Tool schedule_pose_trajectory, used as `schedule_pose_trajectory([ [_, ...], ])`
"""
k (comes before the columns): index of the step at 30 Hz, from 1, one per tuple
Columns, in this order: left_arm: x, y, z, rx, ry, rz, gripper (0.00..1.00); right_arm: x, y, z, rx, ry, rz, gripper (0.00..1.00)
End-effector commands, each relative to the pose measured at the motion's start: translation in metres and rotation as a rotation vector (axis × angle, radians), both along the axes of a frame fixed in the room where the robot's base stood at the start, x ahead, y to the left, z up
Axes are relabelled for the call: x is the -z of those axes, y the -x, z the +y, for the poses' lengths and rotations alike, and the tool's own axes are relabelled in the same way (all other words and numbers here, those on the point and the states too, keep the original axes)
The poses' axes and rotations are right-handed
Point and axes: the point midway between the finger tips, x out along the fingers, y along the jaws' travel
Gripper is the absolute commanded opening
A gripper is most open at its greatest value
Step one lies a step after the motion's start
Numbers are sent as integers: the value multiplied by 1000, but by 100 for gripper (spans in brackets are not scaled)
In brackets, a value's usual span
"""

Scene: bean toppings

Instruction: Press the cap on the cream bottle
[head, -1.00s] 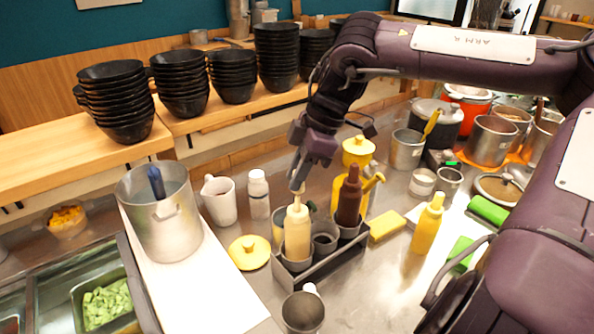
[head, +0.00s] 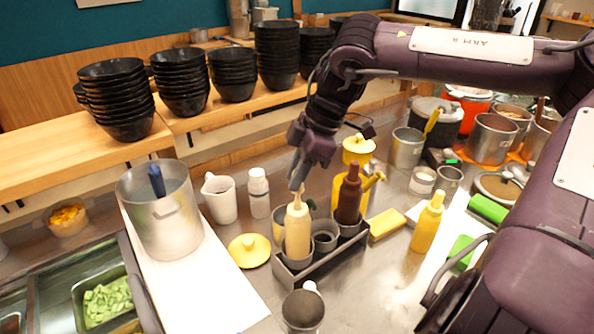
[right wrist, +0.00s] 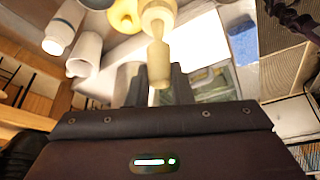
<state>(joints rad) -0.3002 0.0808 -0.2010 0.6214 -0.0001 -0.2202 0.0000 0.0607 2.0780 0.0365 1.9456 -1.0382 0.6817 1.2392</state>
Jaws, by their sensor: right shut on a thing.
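The cream bottle (head: 298,236) stands upright in the left cup of a grey caddy (head: 318,268) in the head view. Its narrow cream cap (head: 297,201) points up. My right gripper (head: 297,186) reaches down from above and is shut at the tip of the cap. In the right wrist view the cream cap (right wrist: 158,62) comes up to the dark fingers (right wrist: 155,92), and the rest of the bottle lies mostly behind it. My left gripper does not show.
A dark brown bottle (head: 348,198) stands in the caddy's right cup. A yellow bottle (head: 427,224) stands to the right. A yellow lid (head: 249,250), white bottle (head: 259,193), white mug (head: 220,198) and large pot (head: 160,212) are to the left. A metal cup (head: 302,311) is in front.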

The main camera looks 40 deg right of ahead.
Motion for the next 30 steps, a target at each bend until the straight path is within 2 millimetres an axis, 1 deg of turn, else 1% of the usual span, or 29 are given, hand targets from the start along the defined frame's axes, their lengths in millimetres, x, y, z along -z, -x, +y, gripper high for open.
schedule_pose_trajectory([
  [5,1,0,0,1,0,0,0,2,0,0,0,0,0,0],
  [30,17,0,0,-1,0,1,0,29,1,0,0,-1,1,0],
])
